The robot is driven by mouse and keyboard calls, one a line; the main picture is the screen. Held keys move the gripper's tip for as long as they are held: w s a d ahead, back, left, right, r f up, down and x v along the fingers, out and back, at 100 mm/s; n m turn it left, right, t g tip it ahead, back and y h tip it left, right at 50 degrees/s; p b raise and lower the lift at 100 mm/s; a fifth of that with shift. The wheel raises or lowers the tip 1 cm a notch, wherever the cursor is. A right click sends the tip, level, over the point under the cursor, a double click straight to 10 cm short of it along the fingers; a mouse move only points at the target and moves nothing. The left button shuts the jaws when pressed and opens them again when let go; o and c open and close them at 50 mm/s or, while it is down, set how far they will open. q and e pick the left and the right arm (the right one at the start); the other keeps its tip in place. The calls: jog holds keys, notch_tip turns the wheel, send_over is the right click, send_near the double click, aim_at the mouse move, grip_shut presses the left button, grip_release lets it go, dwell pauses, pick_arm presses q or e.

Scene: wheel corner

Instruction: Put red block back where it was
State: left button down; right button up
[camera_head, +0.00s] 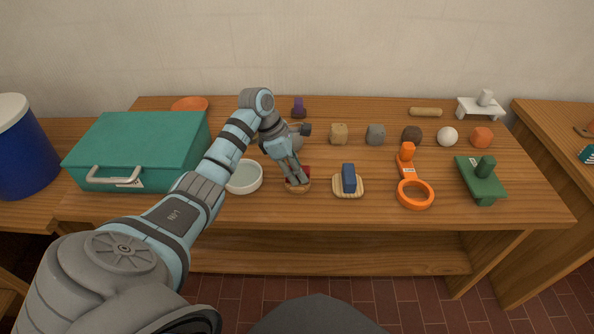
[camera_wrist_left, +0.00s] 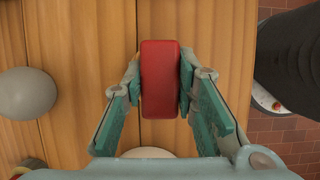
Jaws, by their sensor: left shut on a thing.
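My left gripper (camera_head: 297,181) is shut on the red block (camera_wrist_left: 160,78), with a teal finger on each of its long sides in the left wrist view. In the head view the block (camera_head: 305,172) is partly hidden by the fingers. It is at a small round wooden dish (camera_head: 298,188) near the table's front edge. I cannot tell whether the block touches the dish. My right gripper is not in view.
A white bowl (camera_head: 245,177) stands close left of the gripper. A blue block (camera_head: 349,178) on a wooden coaster (camera_head: 348,194) is to the right. A grey ball (camera_wrist_left: 25,93) lies behind. An orange ring tool (camera_head: 415,195) and green piece (camera_head: 481,180) are farther right.

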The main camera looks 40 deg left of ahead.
pick_arm(q)
jog(key=shift+s+r, duration=0.1)
jog(key=shift+s, duration=0.1)
jog(key=c, duration=1.7)
grip_release()
jog(key=shift+f, duration=0.2)
jog(key=o, duration=0.4)
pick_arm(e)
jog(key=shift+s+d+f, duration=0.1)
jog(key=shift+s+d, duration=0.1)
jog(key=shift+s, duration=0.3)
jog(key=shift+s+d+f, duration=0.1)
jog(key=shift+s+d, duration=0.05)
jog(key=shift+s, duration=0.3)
pick_arm(q)
jog(key=shift+r, duration=0.15)
jog(key=p+v, duration=0.2)
jog(key=v, duration=1)
jog(key=shift+p, duration=0.3)
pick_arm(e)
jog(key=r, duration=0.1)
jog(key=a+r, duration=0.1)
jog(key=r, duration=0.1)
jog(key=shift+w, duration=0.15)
